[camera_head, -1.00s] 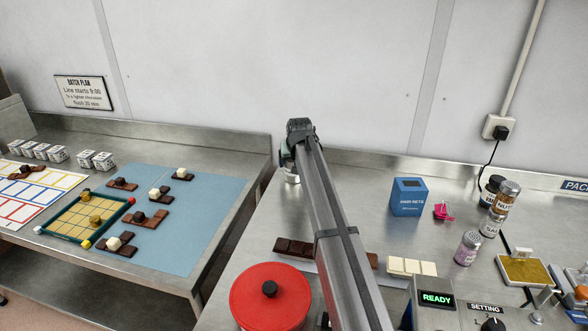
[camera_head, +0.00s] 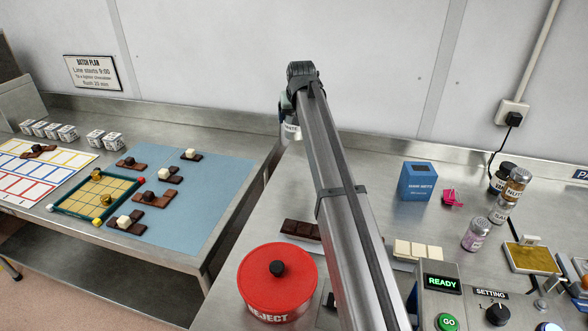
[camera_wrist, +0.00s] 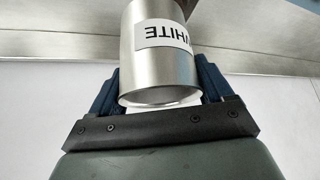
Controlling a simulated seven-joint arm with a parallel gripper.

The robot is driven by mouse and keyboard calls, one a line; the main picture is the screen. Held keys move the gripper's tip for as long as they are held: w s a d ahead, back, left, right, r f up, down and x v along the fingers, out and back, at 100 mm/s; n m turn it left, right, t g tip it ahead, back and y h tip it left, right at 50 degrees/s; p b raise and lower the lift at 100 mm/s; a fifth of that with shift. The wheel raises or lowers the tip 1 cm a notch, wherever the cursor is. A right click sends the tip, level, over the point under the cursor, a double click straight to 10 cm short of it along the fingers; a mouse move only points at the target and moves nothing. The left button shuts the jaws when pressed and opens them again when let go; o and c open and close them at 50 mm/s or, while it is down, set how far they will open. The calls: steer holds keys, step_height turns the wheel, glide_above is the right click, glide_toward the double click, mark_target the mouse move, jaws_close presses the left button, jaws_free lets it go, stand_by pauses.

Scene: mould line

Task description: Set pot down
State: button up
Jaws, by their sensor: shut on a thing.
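The pot is a bare metal cylinder (camera_wrist: 158,75) with a white label reading WHITE, which appears upside down in the wrist view. My gripper (camera_wrist: 160,100) is shut on the pot, with a blue finger on either side of it. In the head view the pot (camera_head: 291,131) shows only in part below my gripper (camera_head: 289,118), near the back left edge of the right-hand table. My arm hides much of that area. I cannot tell whether the pot touches a surface.
A red REJECT tub (camera_head: 277,290) stands at the front of the right-hand steel table. A dark chocolate bar (camera_head: 301,230), a white bar (camera_head: 415,251), a blue hair-nets box (camera_head: 417,181) and several jars (camera_head: 476,234) stand there. The left table (camera_head: 230,158) holds a blue mat.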

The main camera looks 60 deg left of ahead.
steer(key=s+d+f+n+g, duration=0.1)
steer(key=s+d+n, duration=0.1)
steer(key=s+d, duration=0.75)
steer(key=shift+w+d+f, duration=0.2)
steer(key=shift+w+f, duration=0.05)
steer(key=shift+f, duration=1.45)
steer(key=shift+w+d+f, duration=0.2)
steer(key=shift+f, duration=1.45)
steer(key=shift+w+d+f, duration=0.2)
steer(key=shift+w+f, duration=0.05)
steer(key=shift+f, duration=1.45)
steer(key=shift+f, duration=0.15)
steer(key=o, duration=1.1)
steer(key=shift+c, duration=0.2)
steer(key=v, duration=1.2)
steer(key=shift+d, duration=0.15)
steer(key=shift+w, duration=0.25)
